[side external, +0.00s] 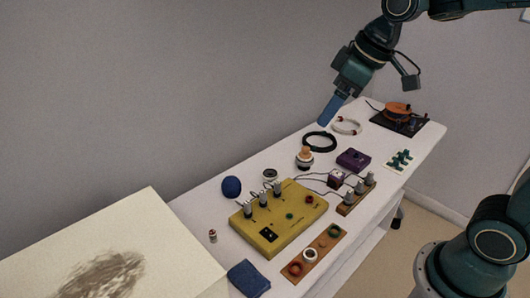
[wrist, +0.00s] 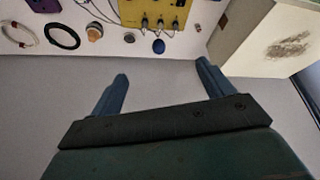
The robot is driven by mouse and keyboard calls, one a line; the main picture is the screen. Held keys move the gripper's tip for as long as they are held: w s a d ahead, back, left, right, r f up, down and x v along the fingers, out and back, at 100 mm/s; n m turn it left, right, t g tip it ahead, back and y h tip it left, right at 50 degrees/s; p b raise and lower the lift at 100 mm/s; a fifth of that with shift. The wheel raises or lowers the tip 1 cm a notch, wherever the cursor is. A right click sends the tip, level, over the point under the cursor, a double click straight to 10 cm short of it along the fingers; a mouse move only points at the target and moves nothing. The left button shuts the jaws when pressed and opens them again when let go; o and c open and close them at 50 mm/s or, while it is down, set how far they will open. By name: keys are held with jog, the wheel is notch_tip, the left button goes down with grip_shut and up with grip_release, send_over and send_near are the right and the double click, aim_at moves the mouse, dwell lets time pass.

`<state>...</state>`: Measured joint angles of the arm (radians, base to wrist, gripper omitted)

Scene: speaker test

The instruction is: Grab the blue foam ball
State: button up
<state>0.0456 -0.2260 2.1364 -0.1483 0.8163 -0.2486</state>
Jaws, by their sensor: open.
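The blue foam ball (side external: 231,187) rests on the white table, left of the yellow box, near the table's far long edge. It also shows in the wrist view (wrist: 158,46), beyond the fingertips and between their lines. My gripper (side external: 328,110) is in the air above the table, up and to the right of the ball in the side view. In the wrist view its two blue fingers (wrist: 165,68) are spread apart with nothing between them. The gripper is open and well apart from the ball.
The yellow box (side external: 278,218) with posts and wires stands beside the ball. A small jar (side external: 270,175), a black ring (side external: 319,142) and a folded blue cloth (side external: 248,278) lie on the white table (side external: 200,205). A large pale block (side external: 150,225) stands at the left end.

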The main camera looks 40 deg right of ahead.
jog(key=w+f+n, duration=0.2)
jog(key=w+f, duration=0.2)
jog(key=w, duration=0.6)
jog(key=n+g+y, duration=0.2)
jog(key=n+y, duration=0.1)
jog(key=n, duration=0.2)
send_over(234, 179)
jog(key=s+d, duration=0.3)
jog(key=d, duration=0.1)
notch_tip(234, 179, down, 22)
jog(key=shift+w+a+f, duration=0.1)
jog(key=shift+w+a, duration=0.05)
jog(key=shift+w, duration=0.05)
jog(key=shift+f, duration=0.1)
jog(key=shift+x, duration=4.2)
jog(key=shift+x, duration=2.6)
